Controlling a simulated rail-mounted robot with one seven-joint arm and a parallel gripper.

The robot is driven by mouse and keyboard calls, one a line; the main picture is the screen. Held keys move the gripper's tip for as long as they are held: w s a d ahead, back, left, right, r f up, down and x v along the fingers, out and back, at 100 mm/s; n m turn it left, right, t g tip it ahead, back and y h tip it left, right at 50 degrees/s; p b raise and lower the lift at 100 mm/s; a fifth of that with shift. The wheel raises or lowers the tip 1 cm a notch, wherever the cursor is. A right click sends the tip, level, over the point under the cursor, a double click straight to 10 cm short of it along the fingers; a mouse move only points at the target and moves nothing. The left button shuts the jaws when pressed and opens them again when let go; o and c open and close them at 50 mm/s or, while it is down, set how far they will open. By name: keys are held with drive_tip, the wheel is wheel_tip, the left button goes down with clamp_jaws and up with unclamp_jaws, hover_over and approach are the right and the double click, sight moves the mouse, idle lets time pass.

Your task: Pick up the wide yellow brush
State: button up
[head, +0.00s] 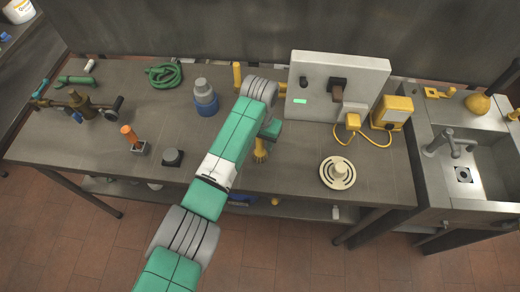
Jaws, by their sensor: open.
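A yellow brush-like thing (260,152) with a flared lower end stands on the grey worktop, just right of my green arm link, which partly hides it. I take it for the wide yellow brush, but its full width cannot be seen. My arm reaches up from the bottom and bends over at a grey joint. The end of my arm, with my gripper (270,129), shows as a small green part just above and right of the yellow thing. Its fingers are hardly visible, and I see nothing held. Another upright yellow piece (237,75) stands at the back, left of the grey joint.
A blue-grey container (205,98), a green hose coil (163,76) and an orange-handled tool (129,134) stand left. A grey panel box (338,85), a yellow box (391,112) with a cable and a round cream disc (337,173) are right. A sink (483,165) adjoins. The front middle is fairly clear.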

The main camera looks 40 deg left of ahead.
clamp_jaws()
drive_tip(key=shift+r, duration=0.6)
wheel_tip(320, 180, up, 3)
drive_tip(key=shift+w+f+p, duration=0.1)
drive_tip(key=shift+p, duration=0.5)
drive_tip(key=s+d+r+p, duration=0.1)
drive_tip(key=s+d+p, duration=0.3)
drive_tip(key=s, duration=1.1)
drive_tip(key=shift+d+r, duration=0.15)
drive_tip(key=shift+d, duration=0.7)
